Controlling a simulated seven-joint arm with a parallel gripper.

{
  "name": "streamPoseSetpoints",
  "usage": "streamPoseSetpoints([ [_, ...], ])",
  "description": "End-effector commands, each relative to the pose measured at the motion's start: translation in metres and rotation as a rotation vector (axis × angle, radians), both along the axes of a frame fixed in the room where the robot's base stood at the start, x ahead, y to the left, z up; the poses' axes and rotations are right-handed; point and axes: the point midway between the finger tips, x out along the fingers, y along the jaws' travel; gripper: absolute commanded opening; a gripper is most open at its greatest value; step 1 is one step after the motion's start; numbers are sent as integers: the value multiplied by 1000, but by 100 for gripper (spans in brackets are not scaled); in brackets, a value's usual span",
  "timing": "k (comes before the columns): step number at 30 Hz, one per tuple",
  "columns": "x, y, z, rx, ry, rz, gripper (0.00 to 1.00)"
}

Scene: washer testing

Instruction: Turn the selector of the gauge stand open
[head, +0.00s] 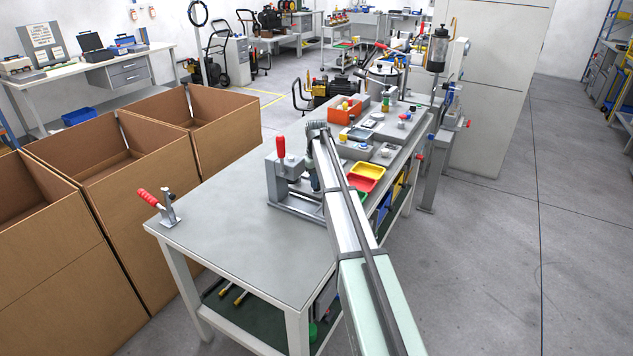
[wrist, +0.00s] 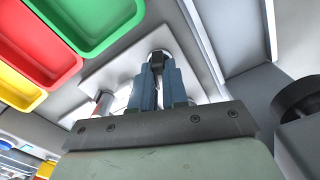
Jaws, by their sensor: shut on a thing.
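The grey gauge stand (head: 273,180), as I take it, is on the near half of the bench, with a red-topped part on its upper left. My arm hides part of its right side. In the wrist view, my gripper (wrist: 158,75) points at a pale plate (wrist: 105,78) with a round light part behind the fingers. Its two blue fingers are close together, shut on a small dark piece (wrist: 157,60), which I take for the selector. Its shape and turn angle are mostly hidden by the fingers.
Green (wrist: 95,22), red and yellow trays lie at the upper left of the wrist view. A black round part (wrist: 300,97) is close on the right. A red-handled clamp (head: 160,207) stands at the bench's left edge. The bench top (head: 235,235) between is clear.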

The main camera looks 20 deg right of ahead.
Motion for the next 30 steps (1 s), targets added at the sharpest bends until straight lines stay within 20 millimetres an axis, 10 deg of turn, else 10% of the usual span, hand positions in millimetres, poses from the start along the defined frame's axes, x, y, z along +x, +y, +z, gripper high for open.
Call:
streamPoseSetpoints([
  [30,1,0,0,-1,0,406,0],
])
